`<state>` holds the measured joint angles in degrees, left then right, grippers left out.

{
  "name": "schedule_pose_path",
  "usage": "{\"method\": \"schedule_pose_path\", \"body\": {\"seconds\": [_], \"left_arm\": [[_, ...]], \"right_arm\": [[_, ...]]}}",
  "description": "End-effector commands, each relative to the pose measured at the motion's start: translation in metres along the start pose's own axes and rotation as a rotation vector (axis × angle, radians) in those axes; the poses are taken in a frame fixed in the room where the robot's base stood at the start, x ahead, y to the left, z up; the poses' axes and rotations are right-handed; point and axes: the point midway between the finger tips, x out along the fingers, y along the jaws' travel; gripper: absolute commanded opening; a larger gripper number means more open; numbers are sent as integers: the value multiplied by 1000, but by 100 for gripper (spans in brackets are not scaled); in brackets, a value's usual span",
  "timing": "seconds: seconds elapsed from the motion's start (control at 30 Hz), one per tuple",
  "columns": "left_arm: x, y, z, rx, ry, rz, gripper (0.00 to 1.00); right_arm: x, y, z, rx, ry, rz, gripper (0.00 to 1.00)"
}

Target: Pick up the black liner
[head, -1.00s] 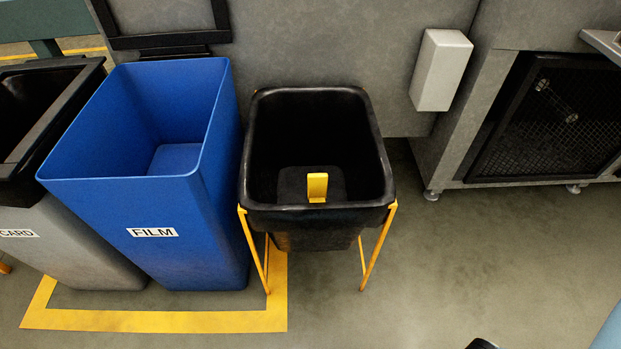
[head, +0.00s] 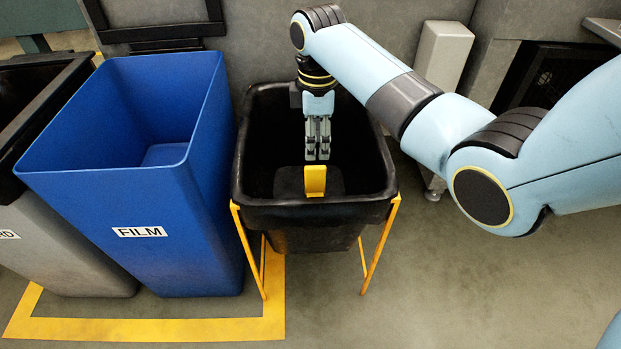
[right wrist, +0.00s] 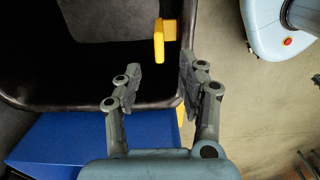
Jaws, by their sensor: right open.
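The black liner (head: 285,215) is an open-topped black tub held in a yellow frame (head: 377,250). A yellow tab (head: 315,181) stands up at its near rim. My right gripper (head: 317,157) is over the liner's opening, just behind the tab in the head view, pointing down. In the right wrist view the right gripper (right wrist: 157,85) is open, with nothing between its fingers. My left gripper is not in view.
A blue bin marked FILM (head: 140,232) stands close on the left of the liner. A grey bin (head: 60,255) is further left. The floor (head: 460,290) on the right is clear.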

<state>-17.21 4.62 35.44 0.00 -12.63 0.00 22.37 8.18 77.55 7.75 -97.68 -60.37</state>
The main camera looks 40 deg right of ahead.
Motion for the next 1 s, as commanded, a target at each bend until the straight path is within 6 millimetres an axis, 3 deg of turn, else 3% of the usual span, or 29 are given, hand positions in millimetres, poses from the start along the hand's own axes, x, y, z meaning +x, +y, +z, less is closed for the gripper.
{"method": "schedule_pose_path", "body": {"seconds": [0.2, 0.4, 0.63, 1.0], "left_arm": [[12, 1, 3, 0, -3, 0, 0], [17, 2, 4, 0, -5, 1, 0], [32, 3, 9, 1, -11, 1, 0], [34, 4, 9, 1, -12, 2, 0]], "right_arm": [[40, -1, 0, 2, -2, -4, 40], [56, -1, 0, 2, -2, -2, 40], [93, 1, 0, 1, -2, -5, 40], [102, 1, -1, 1, -1, -2, 38]]}}
